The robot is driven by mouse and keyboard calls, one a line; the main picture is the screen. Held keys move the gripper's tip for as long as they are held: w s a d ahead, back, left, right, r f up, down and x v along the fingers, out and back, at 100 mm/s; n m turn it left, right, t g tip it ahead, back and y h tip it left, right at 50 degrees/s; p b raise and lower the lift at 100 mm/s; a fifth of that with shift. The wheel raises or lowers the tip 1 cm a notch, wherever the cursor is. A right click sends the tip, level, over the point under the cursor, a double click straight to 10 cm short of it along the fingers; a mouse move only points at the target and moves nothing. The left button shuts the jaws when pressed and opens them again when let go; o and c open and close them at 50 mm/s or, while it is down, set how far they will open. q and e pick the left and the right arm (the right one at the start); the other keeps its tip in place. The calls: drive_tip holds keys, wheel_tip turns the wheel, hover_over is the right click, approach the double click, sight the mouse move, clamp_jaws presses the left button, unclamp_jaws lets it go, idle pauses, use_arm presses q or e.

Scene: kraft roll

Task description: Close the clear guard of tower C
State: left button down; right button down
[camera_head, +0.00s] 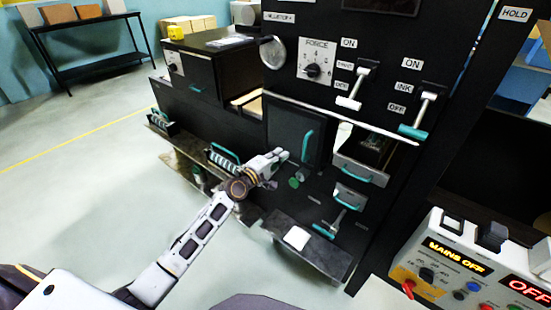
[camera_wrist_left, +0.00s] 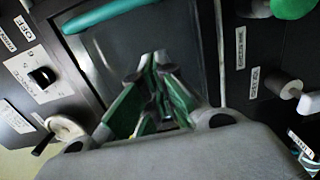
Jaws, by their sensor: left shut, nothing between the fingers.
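The guard of tower C appears to be the dark, glossy see-through panel (camera_head: 288,122) in the middle of the machine front. Its teal handle (camera_head: 308,146) runs up near its right edge. In the left wrist view the panel (camera_wrist_left: 190,40) fills the middle, with the teal handle (camera_wrist_left: 105,14) across its top left. I cannot tell whether the guard is fully closed. My left gripper (camera_head: 284,155) is in front of the panel's lower part, left of the handle. Its green-padded fingers (camera_wrist_left: 156,62) are shut and empty; contact with the panel cannot be told. My right gripper is out of view.
A green knob (camera_head: 294,182) sits just below the gripper. A control box (camera_head: 455,265) stands at lower right. Open floor (camera_head: 70,190) lies to the left.

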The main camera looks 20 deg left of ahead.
use_arm(q)
drive_tip(key=shift+d+p, duration=0.95)
drive_tip(key=shift+d, duration=1.15)
